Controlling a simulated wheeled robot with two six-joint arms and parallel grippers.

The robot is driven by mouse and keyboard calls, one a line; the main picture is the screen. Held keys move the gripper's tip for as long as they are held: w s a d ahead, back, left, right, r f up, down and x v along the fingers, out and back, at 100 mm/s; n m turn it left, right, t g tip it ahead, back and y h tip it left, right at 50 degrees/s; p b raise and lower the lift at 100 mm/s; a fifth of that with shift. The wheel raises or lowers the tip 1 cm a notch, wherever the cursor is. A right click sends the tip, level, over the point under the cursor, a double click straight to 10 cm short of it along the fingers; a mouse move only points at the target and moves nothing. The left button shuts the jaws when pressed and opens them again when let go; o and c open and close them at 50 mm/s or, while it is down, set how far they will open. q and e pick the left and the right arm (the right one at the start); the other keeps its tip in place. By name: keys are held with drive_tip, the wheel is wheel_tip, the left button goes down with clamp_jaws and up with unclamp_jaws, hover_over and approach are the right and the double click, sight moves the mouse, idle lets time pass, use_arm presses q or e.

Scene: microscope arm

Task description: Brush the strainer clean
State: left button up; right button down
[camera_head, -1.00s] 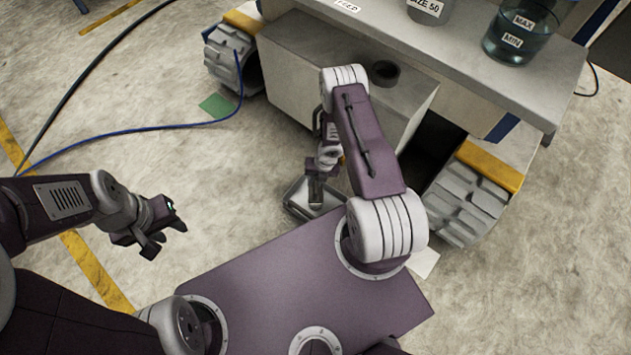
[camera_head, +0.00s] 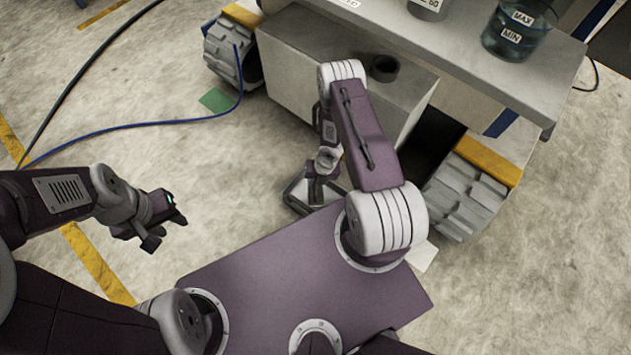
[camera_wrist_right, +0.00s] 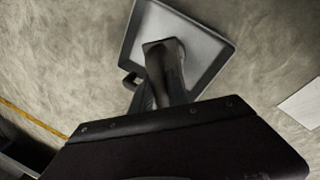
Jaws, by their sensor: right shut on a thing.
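A square dark-rimmed frame with a grey middle, which looks like the strainer (camera_wrist_right: 205,50), fills the top centre of the right wrist view. It also shows in the head view (camera_head: 293,197), tilted, beyond the far edge of my purple base. My right gripper (camera_head: 317,188) points down over it and is shut on it; the fingers (camera_wrist_right: 165,62) hide part of its face in the wrist view. My left gripper (camera_head: 166,228) hangs over bare floor at the left, fingers apart and empty. I see no brush I can make out.
A grey bench (camera_head: 480,60) stands at the back right with a clear vessel (camera_head: 515,30) marked MAX and MIN and a grey jar (camera_head: 428,8). A dark ring (camera_head: 384,68) lies on the grey box (camera_head: 300,60). A blue cable (camera_head: 150,124) crosses the floor at left.

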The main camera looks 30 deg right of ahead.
drive_tip(key=shift+w+d, duration=0.35)
drive_tip(key=shift+w, duration=0.3)
drive_tip(key=shift+w+d, duration=0.3)
drive_tip(key=shift+w, duration=0.35)
drive_tip(key=shift+s, duration=0.1)
drive_tip(key=shift+s+a, duration=0.35)
drive_tip(key=shift+s, duration=0.3)
drive_tip(key=shift+s+a, duration=0.35)
drive_tip(key=shift+s, duration=0.3)
drive_tip(key=shift+w+d, duration=0.35)
drive_tip(key=shift+w, duration=0.35)
drive_tip(key=shift+w+d, duration=0.35)
drive_tip(key=shift+w, duration=0.35)
drive_tip(key=shift+s+a, duration=0.35)
drive_tip(key=shift+s, duration=0.35)
drive_tip(key=shift+s+a, duration=0.35)
drive_tip(key=shift+s, duration=0.35)
drive_tip(key=shift+w+d, duration=0.35)
drive_tip(key=shift+w, duration=0.35)
drive_tip(key=shift+w+d, duration=0.35)
drive_tip(key=shift+w, duration=0.35)
